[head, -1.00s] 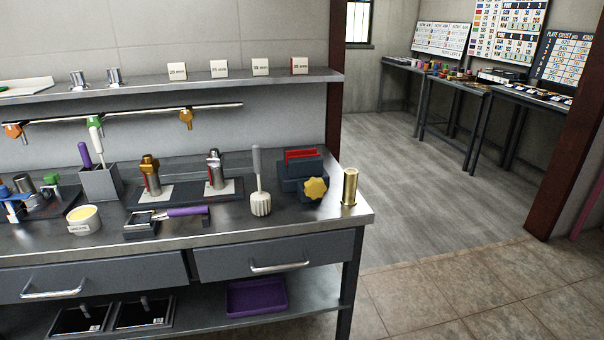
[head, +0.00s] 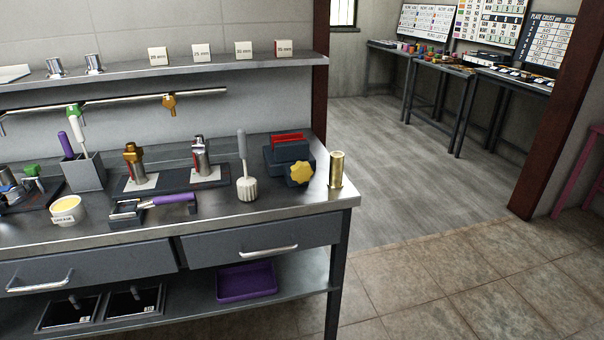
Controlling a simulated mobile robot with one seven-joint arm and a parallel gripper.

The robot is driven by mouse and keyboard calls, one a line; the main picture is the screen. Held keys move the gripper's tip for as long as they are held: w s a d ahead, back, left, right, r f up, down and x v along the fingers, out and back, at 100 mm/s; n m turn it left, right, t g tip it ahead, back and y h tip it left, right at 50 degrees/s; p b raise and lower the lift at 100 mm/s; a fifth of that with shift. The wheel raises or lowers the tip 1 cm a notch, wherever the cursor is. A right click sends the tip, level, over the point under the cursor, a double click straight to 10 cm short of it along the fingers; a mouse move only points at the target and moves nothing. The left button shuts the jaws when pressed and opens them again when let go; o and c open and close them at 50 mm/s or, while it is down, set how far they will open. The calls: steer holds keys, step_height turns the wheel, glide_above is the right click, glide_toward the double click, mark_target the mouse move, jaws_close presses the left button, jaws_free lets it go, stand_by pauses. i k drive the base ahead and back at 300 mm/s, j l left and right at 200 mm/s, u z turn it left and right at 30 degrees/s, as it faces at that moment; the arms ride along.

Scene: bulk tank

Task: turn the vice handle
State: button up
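The vice (head: 288,151) is a dark blue-grey block with red jaw faces, near the right end of the steel workbench. Its handle (head: 302,173) is a yellow lobed knob on the front right of the vice, facing the camera. Nothing covers the knob. I cannot tell whether anything is clamped between the red jaws. My gripper is not in view.
A brass cylinder (head: 337,169) stands close right of the knob, by the bench (head: 340,201) corner. Open floor (head: 430,250) lies right of the bench. A shelf (head: 220,68) runs above.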

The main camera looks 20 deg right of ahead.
mark_target(301, 172)
steer(key=i+j+z, duration=0.2)
steer(key=z, duration=0.25)
steer(key=i+j+z, duration=0.15)
steer(key=j+z, duration=0.15)
steer(key=z, duration=0.2)
